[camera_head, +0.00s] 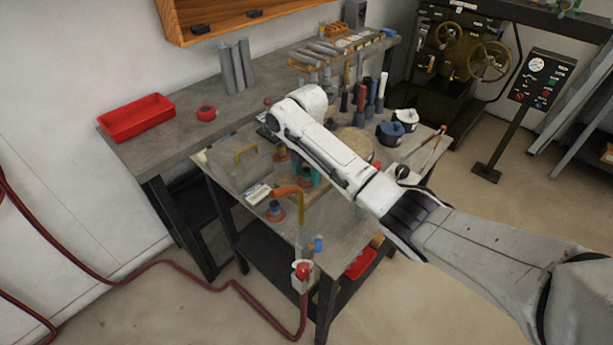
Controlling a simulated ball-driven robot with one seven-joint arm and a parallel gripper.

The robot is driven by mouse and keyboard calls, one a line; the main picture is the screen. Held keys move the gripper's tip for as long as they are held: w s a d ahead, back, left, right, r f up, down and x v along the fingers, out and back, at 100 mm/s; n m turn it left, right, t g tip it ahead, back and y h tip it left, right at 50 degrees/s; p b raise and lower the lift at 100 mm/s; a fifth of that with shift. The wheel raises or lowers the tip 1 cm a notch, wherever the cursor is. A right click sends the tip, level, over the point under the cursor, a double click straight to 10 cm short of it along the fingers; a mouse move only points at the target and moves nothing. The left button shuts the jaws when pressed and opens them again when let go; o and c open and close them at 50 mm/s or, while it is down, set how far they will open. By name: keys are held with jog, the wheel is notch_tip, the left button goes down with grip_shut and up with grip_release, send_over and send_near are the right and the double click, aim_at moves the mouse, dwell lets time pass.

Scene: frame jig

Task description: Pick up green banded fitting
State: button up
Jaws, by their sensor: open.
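A green-teal piece (315,176) stands on the front workbench, just left of my arm and partly behind it. It may be the green banded fitting, but its band is too small to make out. More green shows beside it at its left. A reddish fitting with a dark band (275,211) stands nearer the front edge, and another reddish fitting (280,154) stands farther back. My white arm reaches from the lower right across the bench.
A round wooden piece (355,144) is behind my arm. Dark-handled tools and blue-and-white pots (390,132) stand right. A red tray (137,117) is on the rear bench.

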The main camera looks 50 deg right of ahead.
jog(key=shift+f, duration=0.45)
grip_shut()
